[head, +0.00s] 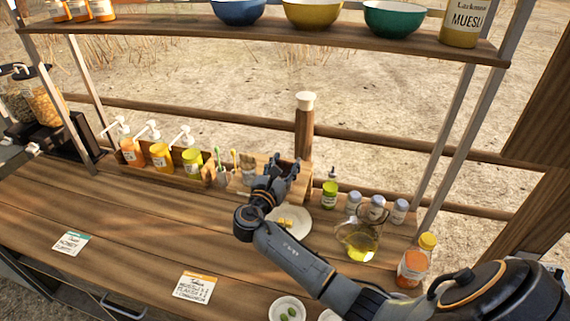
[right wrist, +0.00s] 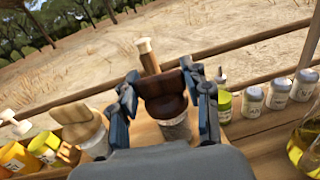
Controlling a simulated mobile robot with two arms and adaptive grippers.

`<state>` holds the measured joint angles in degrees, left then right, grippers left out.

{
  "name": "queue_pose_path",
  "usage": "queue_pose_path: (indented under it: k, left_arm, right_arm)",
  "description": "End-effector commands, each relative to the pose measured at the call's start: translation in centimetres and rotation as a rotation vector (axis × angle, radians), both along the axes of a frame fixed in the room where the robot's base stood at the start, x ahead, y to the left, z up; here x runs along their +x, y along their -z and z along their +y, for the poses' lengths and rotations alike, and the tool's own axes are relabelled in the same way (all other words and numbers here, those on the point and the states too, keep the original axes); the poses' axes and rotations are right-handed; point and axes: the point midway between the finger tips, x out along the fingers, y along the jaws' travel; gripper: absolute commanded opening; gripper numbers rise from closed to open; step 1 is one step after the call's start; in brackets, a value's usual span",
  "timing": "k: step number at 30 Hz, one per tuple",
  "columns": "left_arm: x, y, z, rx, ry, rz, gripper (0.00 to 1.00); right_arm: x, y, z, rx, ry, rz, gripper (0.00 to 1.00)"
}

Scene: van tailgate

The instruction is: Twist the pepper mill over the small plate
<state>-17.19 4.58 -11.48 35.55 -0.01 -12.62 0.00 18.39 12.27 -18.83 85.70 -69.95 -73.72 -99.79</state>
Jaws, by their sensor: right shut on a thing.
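My right gripper (head: 280,172) reaches behind the small plate, at the wooden rack. In the right wrist view its two fingers (right wrist: 165,90) are shut on the pepper mill (right wrist: 166,84), which has a dark brown wooden top and a clear lower body. The mill looks nearly upright; I cannot tell whether its base still rests on something. In the head view the gripper largely hides it. The small white plate (head: 299,226) lies on the counter in front of the gripper, with yellowish food on it, partly behind my right forearm. My left gripper is not in view.
A mill with a pale wooden top (right wrist: 85,124) stands left of the gripper. To the right are a green-labelled bottle (head: 329,194), several small jars (head: 376,207), an oil jug (head: 358,240) and an orange jar (head: 416,262). A shelf (head: 250,38) spans above. The left counter is mostly clear.

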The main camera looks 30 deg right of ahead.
Motion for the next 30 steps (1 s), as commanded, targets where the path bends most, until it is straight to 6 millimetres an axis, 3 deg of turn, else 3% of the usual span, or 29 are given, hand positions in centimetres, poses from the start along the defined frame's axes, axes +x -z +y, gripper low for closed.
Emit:
queue_pose_path:
  k: [20, 21, 24, 30]
  left_arm:
    - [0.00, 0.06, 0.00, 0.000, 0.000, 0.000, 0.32]
    - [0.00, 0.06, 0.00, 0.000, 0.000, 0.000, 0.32]
    - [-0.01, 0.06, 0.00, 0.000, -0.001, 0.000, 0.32]
    - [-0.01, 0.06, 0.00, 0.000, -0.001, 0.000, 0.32]
  right_arm:
    - [0.04, -0.10, -0.08, -0.002, 0.064, -0.001, 0.16]
    - [0.04, -0.10, -0.08, -0.002, 0.064, -0.001, 0.52]
    - [0.03, -0.08, -0.09, -0.002, 0.064, -0.001, 0.72]
    - [0.02, -0.03, -0.06, -0.001, 0.063, -0.001, 0.72]
